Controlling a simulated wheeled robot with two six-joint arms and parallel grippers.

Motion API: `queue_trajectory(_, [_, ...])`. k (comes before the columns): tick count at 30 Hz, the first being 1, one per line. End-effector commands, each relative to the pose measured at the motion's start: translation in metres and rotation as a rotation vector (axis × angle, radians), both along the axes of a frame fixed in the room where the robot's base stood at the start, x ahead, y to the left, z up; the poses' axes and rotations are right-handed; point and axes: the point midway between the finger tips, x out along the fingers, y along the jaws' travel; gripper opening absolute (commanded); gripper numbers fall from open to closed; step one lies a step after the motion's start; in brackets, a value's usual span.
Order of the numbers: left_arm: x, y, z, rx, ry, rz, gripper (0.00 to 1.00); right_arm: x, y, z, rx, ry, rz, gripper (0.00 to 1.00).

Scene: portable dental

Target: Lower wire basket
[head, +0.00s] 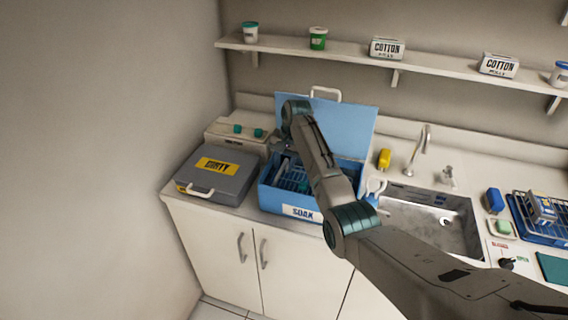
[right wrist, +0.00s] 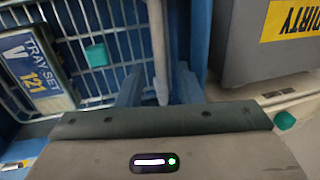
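The blue soak tub (head: 275,200) stands on the counter with its lid (head: 350,125) open behind it. The wire basket (head: 293,178) is inside the tub's opening; how deep it sits I cannot tell. My right gripper (right wrist: 158,88) is over the tub, with its two fingers close on either side of the basket's grey handle bar (right wrist: 157,45). The basket's wire mesh (right wrist: 85,20) shows in the right wrist view. It holds a "TRAY SET 121" cassette (right wrist: 35,75) and a teal piece (right wrist: 97,54). My left gripper is in no view.
A grey box labelled DIRTY (head: 222,180) stands left of the tub, also seen in the right wrist view (right wrist: 250,60). The sink (head: 430,222) is to the right. A yellow bottle (head: 384,158) stands behind, right of the lid.

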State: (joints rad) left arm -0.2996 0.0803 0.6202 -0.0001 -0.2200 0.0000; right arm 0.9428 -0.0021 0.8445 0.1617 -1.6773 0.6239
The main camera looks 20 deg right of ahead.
Motion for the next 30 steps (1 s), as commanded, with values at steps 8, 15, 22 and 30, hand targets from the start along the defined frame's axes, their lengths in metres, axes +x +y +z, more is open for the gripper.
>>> queue_trajectory(8, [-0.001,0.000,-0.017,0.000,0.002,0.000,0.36,-0.003,-0.007,0.038,0.001,-0.006,-0.001,0.33])
queue_trajectory(15, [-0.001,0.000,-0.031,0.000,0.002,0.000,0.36,-0.008,-0.014,0.083,0.000,-0.002,0.000,0.33])
queue_trajectory(22, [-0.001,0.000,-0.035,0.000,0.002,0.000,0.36,-0.011,-0.017,0.102,0.000,0.000,-0.001,0.33])
queue_trajectory(30, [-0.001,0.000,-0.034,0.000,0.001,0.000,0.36,-0.011,-0.017,0.104,0.000,0.001,0.000,0.33])
